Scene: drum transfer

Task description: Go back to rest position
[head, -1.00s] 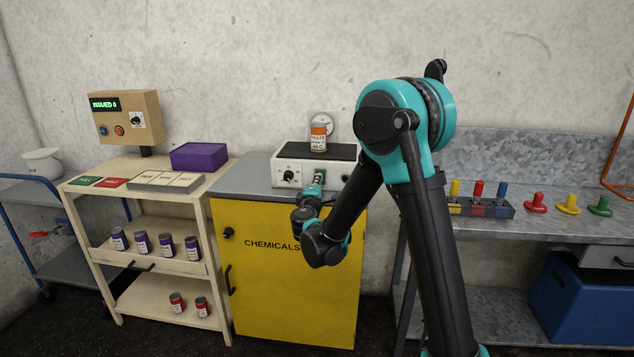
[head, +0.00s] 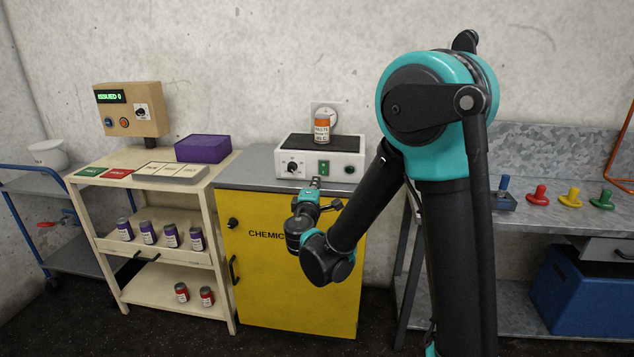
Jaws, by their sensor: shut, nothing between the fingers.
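My gripper (head: 316,184) is in front of the top edge of the yellow chemicals cabinet (head: 265,285). It points toward the white control box (head: 345,165) and appears apart from it. Its fingers are small in the view and look closed and empty. An orange and white drum (head: 322,127) stands upright on the box. My arm covers part of the cabinet and the bench to its right.
A cream shelf unit (head: 112,219) with purple and red drums stands left. A purple box (head: 203,148) and a panel reading "ISSUED 0" (head: 130,109) are on it. A blue trolley (head: 38,183) is far left. Right is a metal bench (head: 560,230) with coloured knobs and a blue bin (head: 580,305).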

